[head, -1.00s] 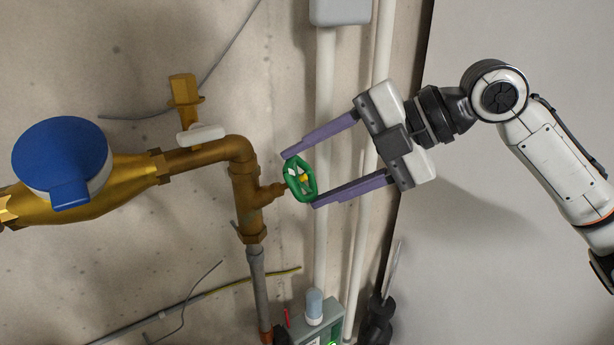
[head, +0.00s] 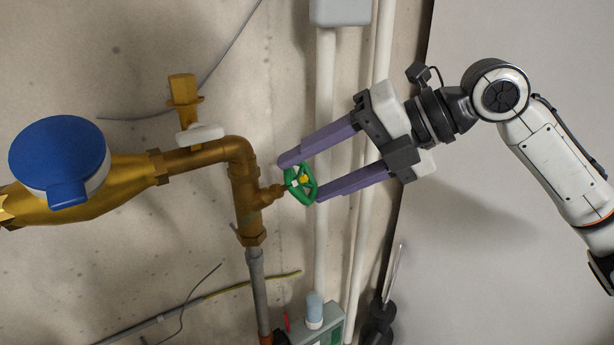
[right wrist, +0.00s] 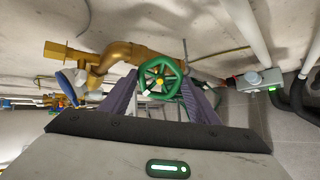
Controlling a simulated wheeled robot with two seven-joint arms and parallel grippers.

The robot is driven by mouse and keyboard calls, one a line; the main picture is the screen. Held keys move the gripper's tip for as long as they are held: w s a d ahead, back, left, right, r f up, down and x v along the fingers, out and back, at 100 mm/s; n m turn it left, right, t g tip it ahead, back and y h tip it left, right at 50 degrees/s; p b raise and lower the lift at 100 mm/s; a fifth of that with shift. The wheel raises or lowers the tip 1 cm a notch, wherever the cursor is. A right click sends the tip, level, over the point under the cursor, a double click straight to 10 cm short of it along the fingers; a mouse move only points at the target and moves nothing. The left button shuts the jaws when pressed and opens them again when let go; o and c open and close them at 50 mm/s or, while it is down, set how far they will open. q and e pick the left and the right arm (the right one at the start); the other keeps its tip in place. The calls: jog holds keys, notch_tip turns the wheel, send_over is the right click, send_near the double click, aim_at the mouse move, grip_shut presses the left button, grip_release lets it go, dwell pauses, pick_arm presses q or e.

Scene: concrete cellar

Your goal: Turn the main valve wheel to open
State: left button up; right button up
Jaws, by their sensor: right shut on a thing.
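The green valve wheel (head: 301,185) sits on a short brass stem at the side of the vertical brass pipe (head: 247,200). My right gripper (head: 302,180) comes from the right, with its two purple fingers on opposite sides of the wheel's rim, and is shut on it. In the right wrist view the wheel (right wrist: 160,77) shows nearly face-on, spokes and yellow hub visible, between the purple fingers (right wrist: 158,98). My left gripper is not in view.
A brass water meter with a blue lid (head: 60,160) is at the left. A brass fitting with a white handle (head: 200,134) stands above the pipe. White vertical pipes (head: 326,130) run behind my fingers. A grey-green box (head: 325,332) is below.

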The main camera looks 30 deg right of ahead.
jog(key=shift+r, duration=0.1)
jog(key=n, duration=0.3)
jog(key=shift+n+b, duration=0.3)
jog(key=shift+b, duration=0.05)
jog(key=shift+n, duration=0.5)
jog(key=n, duration=0.4)
jog(key=shift+n+b, duration=0.3)
jog(key=shift+b, duration=0.1)
jog(key=o, duration=1.1)
